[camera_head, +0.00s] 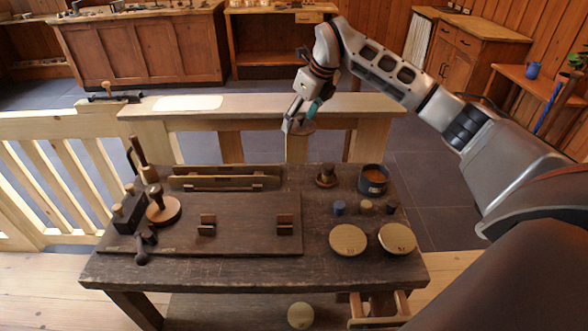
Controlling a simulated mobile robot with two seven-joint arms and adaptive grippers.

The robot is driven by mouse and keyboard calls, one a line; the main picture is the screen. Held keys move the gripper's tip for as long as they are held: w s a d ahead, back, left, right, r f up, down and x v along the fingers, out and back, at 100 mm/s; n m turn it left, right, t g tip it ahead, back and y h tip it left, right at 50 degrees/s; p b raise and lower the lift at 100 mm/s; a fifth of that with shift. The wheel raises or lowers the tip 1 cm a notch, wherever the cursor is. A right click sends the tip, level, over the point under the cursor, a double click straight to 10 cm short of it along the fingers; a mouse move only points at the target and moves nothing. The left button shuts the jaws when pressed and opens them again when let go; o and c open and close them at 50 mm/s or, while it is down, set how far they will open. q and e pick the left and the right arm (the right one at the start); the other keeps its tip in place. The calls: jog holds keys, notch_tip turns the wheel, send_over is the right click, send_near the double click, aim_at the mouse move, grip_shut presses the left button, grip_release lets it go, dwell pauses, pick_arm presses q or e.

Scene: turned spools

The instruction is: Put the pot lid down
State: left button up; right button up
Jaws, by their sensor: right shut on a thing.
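My right gripper (300,114) is beyond the far edge of the dark workbench, in front of the pale railing. It is shut on the pot lid (305,127), a small brownish round piece that the fingers partly hide. The lid is held in the air, clear of the bench top. A dark pot (373,181) with a reddish-brown inside stands open at the bench's back right, to the right of and nearer than the gripper. My left gripper is out of view.
The workbench (315,272) holds two pale discs (348,240) at right, a dark knobbed piece (326,177) left of the pot, and several small pieces in front of it. A dark board (245,232) with upright brackets fills the middle. A mallet (145,160) stands at left.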

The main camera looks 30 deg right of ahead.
notch_tip(320, 180, down, 17)
jog(key=shift+r+b, duration=0.15)
jog(key=shift+b, duration=0.8)
jog(key=shift+f, duration=0.2)
jog(key=o, duration=1)
jog(key=shift+o, duration=0.2)
jog(key=shift+r, duration=0.1)
jog(key=shift+r, duration=0.25)
jog(key=p+v, duration=0.1)
jog(key=v, duration=1)
jog(key=shift+s+r+p, duration=0.2)
jog(key=shift+r+p, duration=0.15)
jog(key=shift+r, duration=0.05)
